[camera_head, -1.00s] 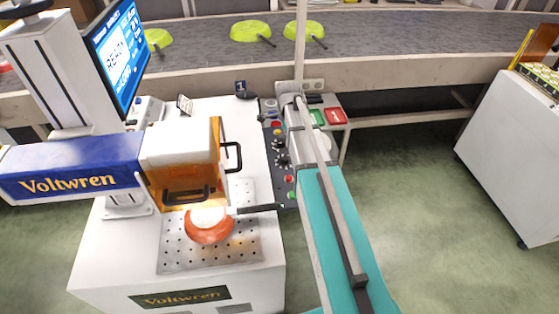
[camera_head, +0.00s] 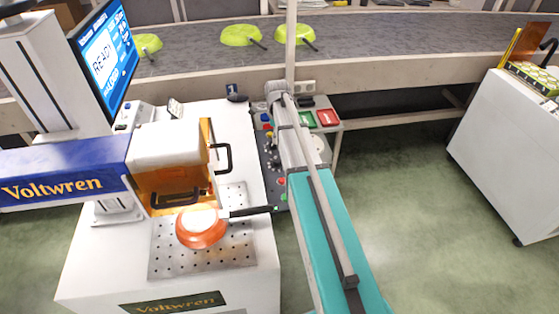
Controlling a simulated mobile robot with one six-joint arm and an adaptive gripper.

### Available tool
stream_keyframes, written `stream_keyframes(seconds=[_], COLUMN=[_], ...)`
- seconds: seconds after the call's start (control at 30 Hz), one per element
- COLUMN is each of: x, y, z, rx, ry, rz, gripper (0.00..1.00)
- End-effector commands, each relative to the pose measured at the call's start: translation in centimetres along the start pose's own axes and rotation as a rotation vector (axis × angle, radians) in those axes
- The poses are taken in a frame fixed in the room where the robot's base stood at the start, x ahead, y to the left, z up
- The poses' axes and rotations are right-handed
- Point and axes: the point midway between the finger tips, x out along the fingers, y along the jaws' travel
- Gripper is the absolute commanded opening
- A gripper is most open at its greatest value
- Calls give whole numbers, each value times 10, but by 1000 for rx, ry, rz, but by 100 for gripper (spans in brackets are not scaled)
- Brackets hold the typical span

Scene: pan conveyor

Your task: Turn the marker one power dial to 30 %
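The dark control panel (camera_head: 262,166) stands along the right side of the white marking machine. It carries several small black knobs and coloured buttons. Which knob is the marker one power dial is too small to read. My arm reaches from the bottom right up over the panel's right part, with its grey wrist end above the panel's far end. My gripper does not show; the arm hides whatever is under it. The machine's blue screen (camera_head: 106,60) shows READY; its smaller text is not legible to me.
An orange pan (camera_head: 203,232) sits on the perforated plate (camera_head: 162,262), its black handle pointing at the panel. The marker head (camera_head: 160,150) is above it. Green and red pads (camera_head: 327,118) lie right of my wrist. Green pans (camera_head: 240,36) are on the conveyor (camera_head: 390,55) behind.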

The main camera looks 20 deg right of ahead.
Motion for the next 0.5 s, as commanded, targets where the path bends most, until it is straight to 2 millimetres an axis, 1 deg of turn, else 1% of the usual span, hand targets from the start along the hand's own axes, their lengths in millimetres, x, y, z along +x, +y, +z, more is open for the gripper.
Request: stream_keyframes(seconds=[0.5], x=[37], y=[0], z=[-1], rx=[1], ry=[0], rz=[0], gripper=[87])
